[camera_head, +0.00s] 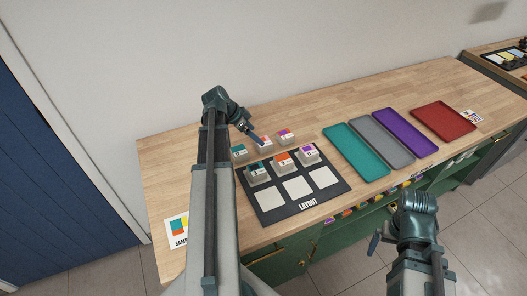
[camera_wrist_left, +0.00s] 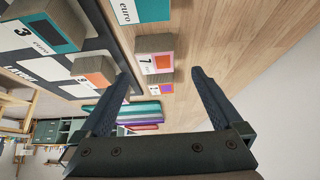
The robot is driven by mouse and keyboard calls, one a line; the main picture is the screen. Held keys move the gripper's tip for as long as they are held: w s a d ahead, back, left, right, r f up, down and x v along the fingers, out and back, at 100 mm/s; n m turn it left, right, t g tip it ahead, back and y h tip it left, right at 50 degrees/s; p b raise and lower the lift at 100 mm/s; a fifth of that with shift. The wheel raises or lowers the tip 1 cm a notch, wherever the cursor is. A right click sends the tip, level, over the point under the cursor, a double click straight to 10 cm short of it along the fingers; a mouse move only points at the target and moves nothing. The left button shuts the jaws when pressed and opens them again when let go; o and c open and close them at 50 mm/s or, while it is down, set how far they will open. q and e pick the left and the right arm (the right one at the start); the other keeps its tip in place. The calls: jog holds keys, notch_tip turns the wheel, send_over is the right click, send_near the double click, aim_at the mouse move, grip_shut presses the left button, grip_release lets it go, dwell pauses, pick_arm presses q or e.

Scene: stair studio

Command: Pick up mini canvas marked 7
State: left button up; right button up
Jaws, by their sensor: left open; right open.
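The mini canvas marked 7 (camera_wrist_left: 155,62) is a beige block with a white label, a pink border and an orange square. In the left wrist view it lies between and just beyond the fingertips of my open left gripper (camera_wrist_left: 163,76), with no clear contact. In the head view this canvas (camera_head: 265,146) stands in the middle of the back row, partly hidden by my left gripper (camera_head: 256,138). My right gripper (camera_head: 374,242) is open and empty, low at the right, in front of the table.
A teal canvas (camera_head: 239,152) and a purple canvas (camera_head: 285,136) flank it. More canvases stand on the black layout board (camera_head: 332,191) in front. Teal (camera_head: 345,142), grey (camera_head: 382,134), purple (camera_head: 408,128) and red (camera_head: 443,118) trays lie to the right. The wood behind the canvases is clear.

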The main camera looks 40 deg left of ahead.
pick_arm(q)
jog(key=shift+x, duration=0.75)
pick_arm(e)
jog(key=shift+f, duration=0.65)
pick_arm(q)
jog(key=shift+f+b, duration=0.1)
jog(key=shift+b, duration=0.2)
jog(key=b+x, duration=0.4)
jog(key=x, duration=0.1)
jog(key=shift+s+d+f, duration=0.1)
jog(key=shift+d, duration=0.15)
pick_arm(e)
notch_tip(320, 180, down, 4)
jog(key=shift+f, duration=0.15)
pick_arm(q)
jog(key=shift+c, duration=0.4)
jog(key=c, duration=1.3)
jog(key=shift+r, duration=0.25)
notch_tip(320, 180, up, 10)
jog(key=p, duration=1)
jog(key=shift+d+f, duration=0.1)
pick_arm(e)
notch_tip(320, 180, up, 10)
